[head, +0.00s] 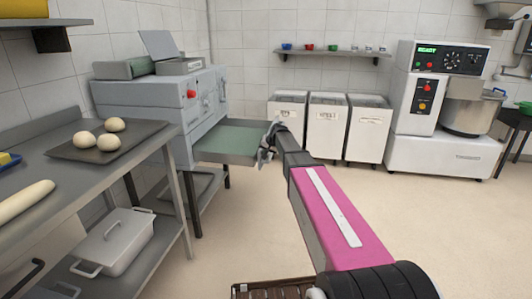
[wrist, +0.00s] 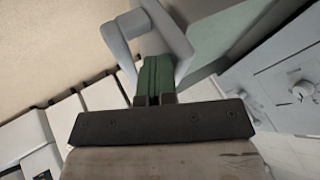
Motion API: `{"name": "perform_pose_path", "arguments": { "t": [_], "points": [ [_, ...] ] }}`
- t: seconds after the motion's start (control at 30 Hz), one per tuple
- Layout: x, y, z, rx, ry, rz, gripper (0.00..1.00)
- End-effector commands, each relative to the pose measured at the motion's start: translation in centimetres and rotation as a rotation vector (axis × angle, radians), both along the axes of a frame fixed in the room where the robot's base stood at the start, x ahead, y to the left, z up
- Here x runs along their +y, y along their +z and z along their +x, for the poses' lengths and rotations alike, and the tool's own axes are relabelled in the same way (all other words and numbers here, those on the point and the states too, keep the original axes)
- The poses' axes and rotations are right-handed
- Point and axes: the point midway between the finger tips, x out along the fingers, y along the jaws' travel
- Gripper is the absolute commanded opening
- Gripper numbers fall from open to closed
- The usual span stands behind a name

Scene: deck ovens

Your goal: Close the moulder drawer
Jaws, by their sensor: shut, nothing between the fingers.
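The grey moulder (head: 165,105) stands at the left in the head view. Its drawer (head: 232,142), with a green inner surface, is pulled out to the right. My gripper (head: 268,150) is at the drawer's outer end, and its fingertips are hard to make out there. In the wrist view my gripper (wrist: 154,78) has its green fingers together, with nothing held between them. A light grey handle-like piece (wrist: 120,42) surrounds the fingertips on several sides; I cannot tell whether they touch it. The drawer's green surface also shows in the wrist view (wrist: 213,62).
A steel bench (head: 110,180) at the left holds a dark tray (head: 65,148) with dough balls. A lidded metal box (head: 115,240) is on its lower shelf. White bins (head: 328,130) stand behind the drawer's end. A mixer (head: 440,110) is at the right. The floor between is clear.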

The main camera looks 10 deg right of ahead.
Motion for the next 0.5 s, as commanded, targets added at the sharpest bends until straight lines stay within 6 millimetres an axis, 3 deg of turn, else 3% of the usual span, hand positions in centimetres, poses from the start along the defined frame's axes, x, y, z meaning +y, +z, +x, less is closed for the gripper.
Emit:
{"name": "perform_pose_path", "arguments": {
  "t": [0.27, 0.5],
  "points": [
    [4.9, 0.0, 1.7, 0.0, 0.005, 0.001, 0.0],
    [12.7, 0.0, 4.4, 0.0, 0.005, 0.001, 0.0]
  ]
}}
